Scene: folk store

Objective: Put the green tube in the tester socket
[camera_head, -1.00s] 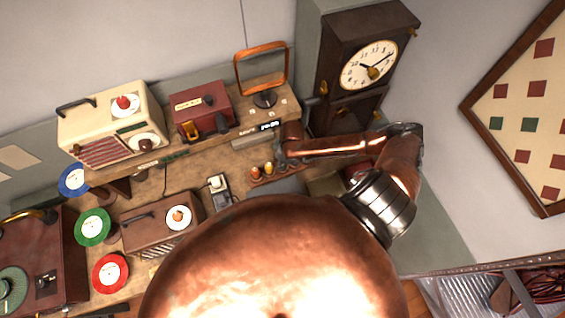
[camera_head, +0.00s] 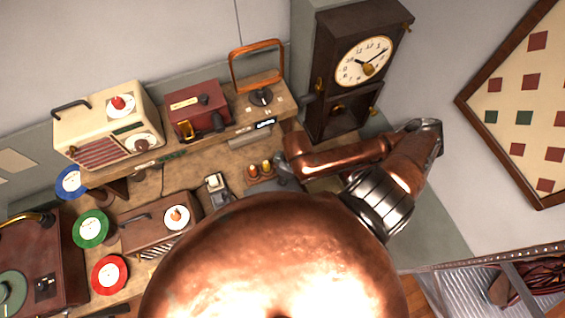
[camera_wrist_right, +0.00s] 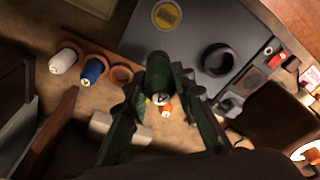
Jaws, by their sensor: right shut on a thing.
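My right gripper (camera_wrist_right: 160,105) is shut on the green tube (camera_wrist_right: 158,72), which stands out between the dark fingers in the right wrist view. The tester is the grey box (camera_wrist_right: 190,50) below, with a yellow round label on its top. Its socket, a black ring (camera_wrist_right: 218,58), looks empty and lies to the right of the tube in that view; the tube is apart from it. In the head view my right gripper (camera_head: 285,170) is small and partly hidden, and I cannot make out the tube there. My left gripper is not in view.
A wooden rack (camera_wrist_right: 98,56) holds a white tube (camera_wrist_right: 63,61) and a blue tube (camera_wrist_right: 92,70), with an empty hole beside them. Radios (camera_head: 110,125) and a tall clock (camera_head: 352,80) stand around the bench.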

